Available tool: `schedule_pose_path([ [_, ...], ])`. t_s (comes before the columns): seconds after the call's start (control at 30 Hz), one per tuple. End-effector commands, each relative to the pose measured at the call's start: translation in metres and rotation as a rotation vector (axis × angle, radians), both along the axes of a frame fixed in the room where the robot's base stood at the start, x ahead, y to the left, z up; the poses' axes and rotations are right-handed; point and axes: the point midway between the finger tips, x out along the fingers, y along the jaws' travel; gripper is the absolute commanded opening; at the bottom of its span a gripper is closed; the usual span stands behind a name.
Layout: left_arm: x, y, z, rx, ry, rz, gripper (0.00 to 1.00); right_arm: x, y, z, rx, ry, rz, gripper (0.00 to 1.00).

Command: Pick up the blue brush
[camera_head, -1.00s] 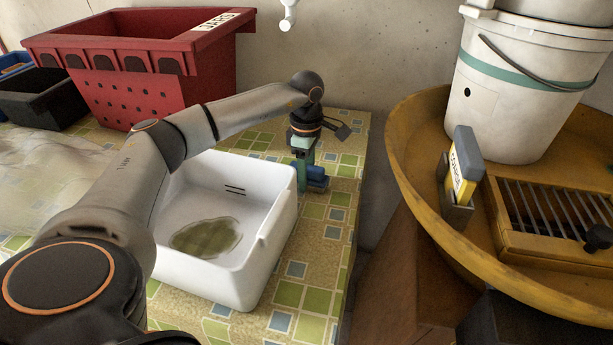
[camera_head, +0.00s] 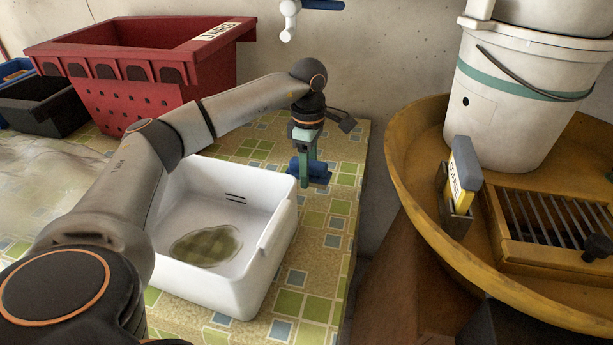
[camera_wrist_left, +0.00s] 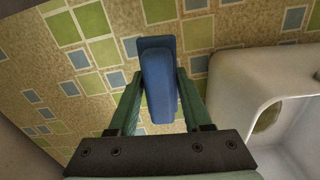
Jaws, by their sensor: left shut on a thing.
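The blue brush (camera_head: 318,174) is at the right end of the tiled counter, just beyond the white basin. My left gripper (camera_head: 306,178) reaches down to it from above and is shut on it. In the left wrist view the blue brush (camera_wrist_left: 160,85) sits between the two green fingers of my left gripper (camera_wrist_left: 160,100). The brush looks on or very close to the counter; I cannot tell whether it touches. My right gripper is not in view.
A white basin (camera_head: 272,250) with a greenish puddle stands beside the gripper. A red crate (camera_head: 150,95) and a black crate (camera_head: 40,112) are at the back left. A yellow round tray (camera_head: 420,190) with a white bucket (camera_head: 520,100) is at the right.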

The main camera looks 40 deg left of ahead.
Motion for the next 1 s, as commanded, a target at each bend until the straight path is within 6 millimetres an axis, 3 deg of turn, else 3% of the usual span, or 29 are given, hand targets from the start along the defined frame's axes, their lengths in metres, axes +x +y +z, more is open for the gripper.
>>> schedule_pose_path([
  [0.2,-0.021,-0.032,0.049,0.003,-0.005,-0.005,0.00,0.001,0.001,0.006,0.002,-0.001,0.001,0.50],
  [0.6,-0.058,-0.088,0.074,0.002,-0.001,-0.003,0.00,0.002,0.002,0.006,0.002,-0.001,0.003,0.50],
  [1.0,-0.069,-0.105,0.083,0.001,0.000,0.001,0.00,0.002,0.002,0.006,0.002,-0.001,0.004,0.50],
])
